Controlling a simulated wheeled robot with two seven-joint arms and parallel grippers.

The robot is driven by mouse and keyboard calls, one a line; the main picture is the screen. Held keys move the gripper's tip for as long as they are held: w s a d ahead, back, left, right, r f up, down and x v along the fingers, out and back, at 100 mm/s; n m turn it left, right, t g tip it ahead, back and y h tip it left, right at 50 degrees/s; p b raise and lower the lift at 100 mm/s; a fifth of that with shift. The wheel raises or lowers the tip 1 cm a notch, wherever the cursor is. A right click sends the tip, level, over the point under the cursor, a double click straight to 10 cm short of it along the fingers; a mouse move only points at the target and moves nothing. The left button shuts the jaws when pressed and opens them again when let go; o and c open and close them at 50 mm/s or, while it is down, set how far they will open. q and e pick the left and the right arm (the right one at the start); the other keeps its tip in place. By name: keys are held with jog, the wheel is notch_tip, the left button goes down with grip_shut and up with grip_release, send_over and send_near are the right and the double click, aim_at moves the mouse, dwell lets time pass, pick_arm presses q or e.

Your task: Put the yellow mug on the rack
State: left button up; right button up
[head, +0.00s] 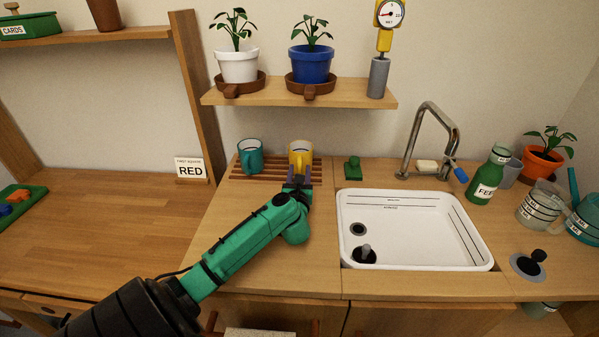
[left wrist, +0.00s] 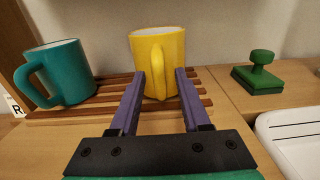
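The yellow mug (head: 300,153) stands upright on the slatted wooden rack (head: 236,173), towards its right end; the mug also shows in the left wrist view (left wrist: 159,50). Its handle faces my left gripper (head: 297,179). In the left wrist view the purple fingers (left wrist: 160,82) are spread on either side of the handle, with a gap visible between them. I cannot tell whether either finger touches the mug. The far side of the mug's base is hidden. My right gripper is not in view.
A teal mug (head: 250,157) stands on the rack's left part. A green stamp-like object (head: 353,168) sits right of the rack, and the white sink (head: 420,245) lies beyond it. A shelf (head: 300,94) with two potted plants hangs above. The left worktop is mostly clear.

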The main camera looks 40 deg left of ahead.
pick_arm(q)
jog(key=shift+r, duration=0.15)
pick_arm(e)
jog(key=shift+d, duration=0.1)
pick_arm(q)
jog(key=shift+s+d, duration=0.2)
jog(key=v, duration=1.1)
jog(key=shift+s+d, duration=0.15)
jog(key=shift+s, duration=0.05)
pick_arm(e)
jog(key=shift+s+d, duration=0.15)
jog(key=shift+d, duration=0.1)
